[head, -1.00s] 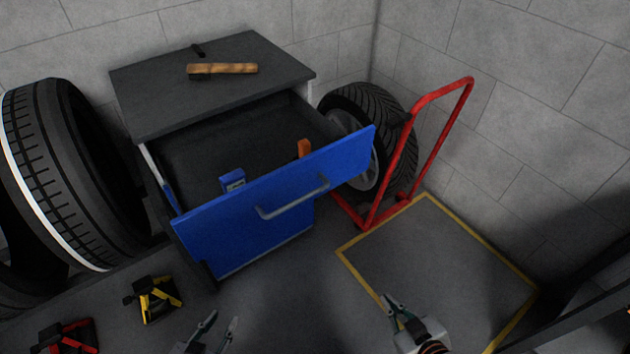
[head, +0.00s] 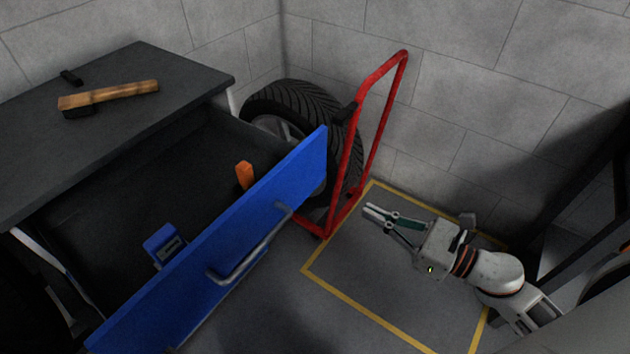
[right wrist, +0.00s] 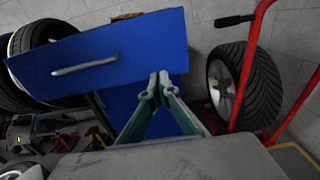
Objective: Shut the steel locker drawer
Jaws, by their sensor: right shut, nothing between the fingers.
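The steel locker drawer (head: 262,222) has a blue front with a grey bar handle (head: 252,252). It stands pulled well out of the dark-topped cabinet (head: 200,92). Inside lie a blue item (head: 164,246) and an orange item (head: 244,175). My right gripper (head: 368,214) is shut and empty, in front of and to the right of the drawer front, apart from it. In the right wrist view the drawer front (right wrist: 110,55) fills the upper left, and my fingertips (right wrist: 158,82) overlap its lower right part. My left gripper is out of view.
A red hand truck (head: 385,115) with a tyre (head: 300,105) stands just right of the cabinet, close to the drawer's far end. A wooden-handled brush (head: 110,95) lies on the cabinet top. A yellow-outlined floor area (head: 370,290) lies clear of objects.

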